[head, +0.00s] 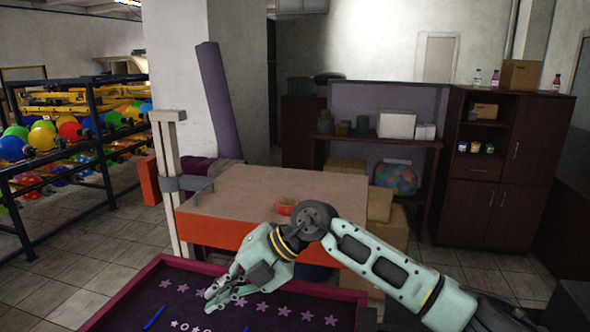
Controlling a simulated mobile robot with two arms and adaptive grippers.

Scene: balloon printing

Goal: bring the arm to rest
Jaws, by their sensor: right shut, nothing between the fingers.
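My right arm comes in from the lower right. Its pale green gripper (214,297) points down and to the left, above the purple-lined tray (140,305). The right gripper is shut with nothing in it. Whether its fingertips touch the tray surface I cannot tell. My left gripper is not in view.
The tray has a row of pink stars and two blue pens, one being this pen (155,317). Behind stands an orange-sided table (225,232) with a small red bowl (287,206). A balloon rack (108,180) stands left, a dark cabinet (490,215) right.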

